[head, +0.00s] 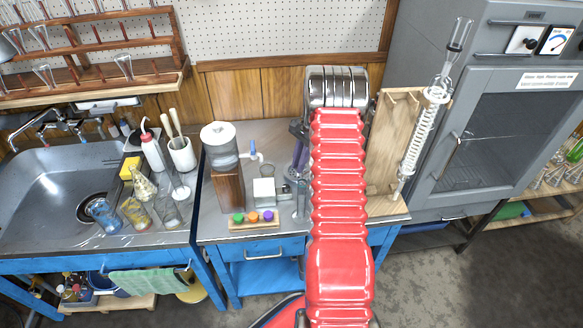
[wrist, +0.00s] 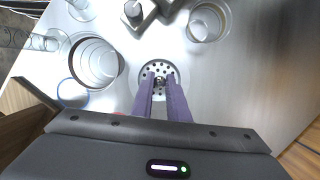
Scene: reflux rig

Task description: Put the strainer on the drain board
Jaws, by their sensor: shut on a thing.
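The strainer (wrist: 149,68) is a round, pale metal disc with dark holes, in the upper middle of the wrist view. My gripper (wrist: 160,84) has its two purple fingers shut on a small knob at its centre. Whether the strainer touches the bench below, I cannot tell. In the head view my gripper (head: 298,150) shows partly as purple parts left of my red arm, and I cannot make out the strainer there.
A glass beaker (wrist: 95,62) stands close left of the strainer and a small glass (wrist: 208,21) at its upper right. In the head view, a tank with a tap (head: 219,146), a rack of coloured stoppers (head: 253,220) and a wooden stand (head: 390,150) share the bench.

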